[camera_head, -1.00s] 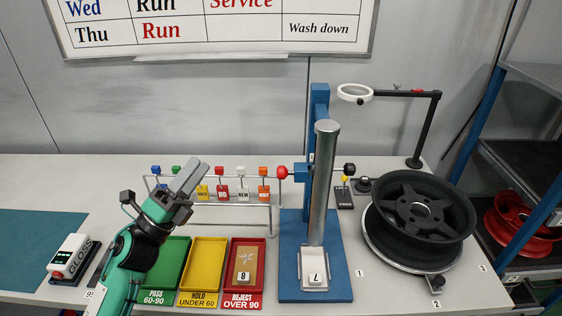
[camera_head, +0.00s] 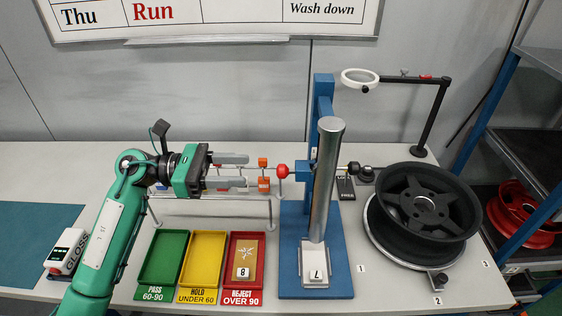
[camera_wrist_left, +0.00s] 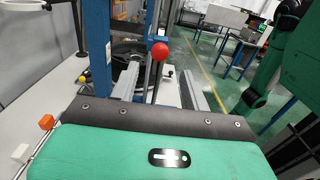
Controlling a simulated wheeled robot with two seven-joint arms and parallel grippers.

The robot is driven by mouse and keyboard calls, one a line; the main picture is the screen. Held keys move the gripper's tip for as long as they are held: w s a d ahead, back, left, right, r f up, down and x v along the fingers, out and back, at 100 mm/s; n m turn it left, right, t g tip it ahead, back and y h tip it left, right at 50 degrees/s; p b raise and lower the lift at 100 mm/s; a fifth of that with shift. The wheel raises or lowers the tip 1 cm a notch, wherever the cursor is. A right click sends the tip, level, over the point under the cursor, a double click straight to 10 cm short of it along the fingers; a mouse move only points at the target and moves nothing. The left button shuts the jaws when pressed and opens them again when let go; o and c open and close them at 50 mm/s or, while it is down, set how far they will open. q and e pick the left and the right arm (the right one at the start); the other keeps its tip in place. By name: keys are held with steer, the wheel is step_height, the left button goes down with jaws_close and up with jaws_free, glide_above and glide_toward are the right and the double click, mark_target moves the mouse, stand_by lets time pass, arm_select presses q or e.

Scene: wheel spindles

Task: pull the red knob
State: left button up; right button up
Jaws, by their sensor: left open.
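The red knob (camera_head: 282,170) is a small ball on the left side of the blue stand (camera_head: 323,95), on a thin rod that ends in a black ball (camera_head: 353,168) on the right. My left gripper (camera_head: 247,170) is open, its two fingers pointing right at the knob, with a short gap between fingertips and knob. My right gripper is not in view.
A rail with hanging tags and an orange block (camera_head: 263,162) lies behind and below the fingers. Green, yellow and red trays (camera_head: 246,235) sit in front. A silver cylinder (camera_head: 323,190) stands on the blue base, and a black wheel (camera_head: 425,205) is at the right.

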mark_target(281, 171)
arm_select(q)
steer(key=d+p, duration=0.3)
steer(key=d, duration=0.6)
steer(key=shift+d+p, duration=0.25)
steer(key=shift+p, duration=0.15)
steer(key=shift+c, duration=0.5)
jaws_close()
